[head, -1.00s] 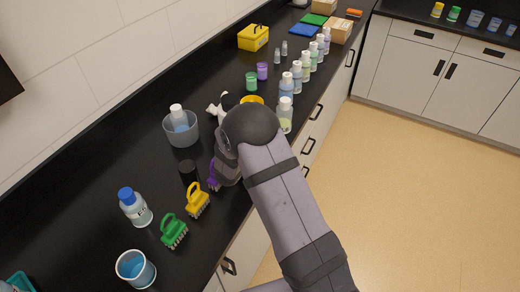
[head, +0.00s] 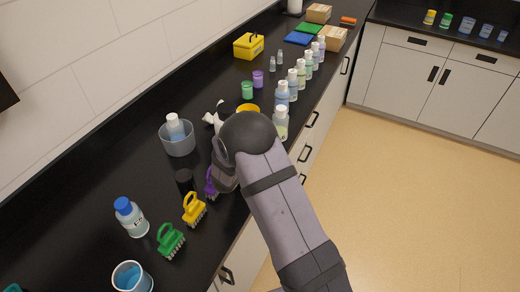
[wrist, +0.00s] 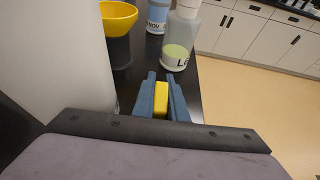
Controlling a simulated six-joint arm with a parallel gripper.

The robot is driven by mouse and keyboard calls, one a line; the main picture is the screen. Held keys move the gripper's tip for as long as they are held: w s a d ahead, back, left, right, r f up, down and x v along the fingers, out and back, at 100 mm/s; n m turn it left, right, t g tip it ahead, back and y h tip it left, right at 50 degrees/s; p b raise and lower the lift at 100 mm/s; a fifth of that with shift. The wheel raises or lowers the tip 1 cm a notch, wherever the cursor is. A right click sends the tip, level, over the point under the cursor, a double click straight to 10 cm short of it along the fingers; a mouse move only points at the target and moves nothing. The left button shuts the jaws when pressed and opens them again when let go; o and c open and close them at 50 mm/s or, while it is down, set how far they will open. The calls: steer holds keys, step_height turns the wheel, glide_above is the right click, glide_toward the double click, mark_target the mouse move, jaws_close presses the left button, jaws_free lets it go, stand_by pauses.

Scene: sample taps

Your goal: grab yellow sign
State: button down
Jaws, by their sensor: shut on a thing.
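In the wrist view my gripper (wrist: 162,80) has its two blue-grey fingers closed on a small yellow piece (wrist: 161,99), which I take to be the yellow sign. Only a narrow yellow block shows between the fingers, so its full shape and any marking are hidden. It is near the bench edge, in front of a bottle with green liquid (wrist: 177,50). I cannot tell whether it touches the bench. In the head view my arm hides the fingers and the sign.
A yellow funnel-like cup (wrist: 117,17) stands left of the green-liquid bottle, and a large pale surface (wrist: 55,60) fills the wrist view's left. In the head view brushes (head: 193,209), a blue-capped bottle (head: 131,217) and a grey tub (head: 178,141) stand around my arm.

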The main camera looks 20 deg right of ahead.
step_height(320, 180, up, 10)
steer(key=b, duration=0.1)
steer(key=shift+f+b, duration=0.2)
steer(key=shift+b, duration=0.2)
